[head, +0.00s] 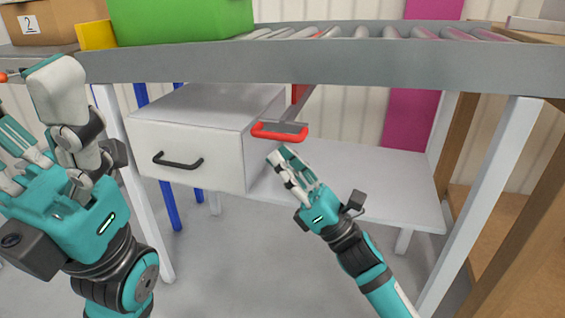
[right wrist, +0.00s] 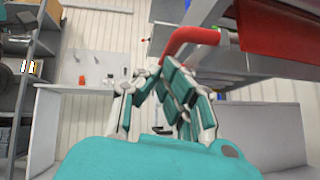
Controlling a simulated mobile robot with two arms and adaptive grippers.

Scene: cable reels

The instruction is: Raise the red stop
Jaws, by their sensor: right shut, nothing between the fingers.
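The red stop shows as a red-edged handle with a grey top (head: 278,131), hanging under the front beam of the roller conveyor. In the right wrist view its red bar (right wrist: 190,38) is just above the fingers. My right gripper (head: 283,156) is shut and empty, its fingertips just below the handle; whether they touch it I cannot tell. Its fingers also show in the right wrist view (right wrist: 165,75). My left gripper (head: 28,112) is at the left edge, fingers spread, with nothing seen between them.
The roller conveyor (head: 330,66) spans the top, carrying a green crate (head: 185,20) and a cardboard box (head: 50,20). Below stand a white drawer unit (head: 190,150) and shelf (head: 370,190). A white leg (head: 490,190) stands right of my right arm.

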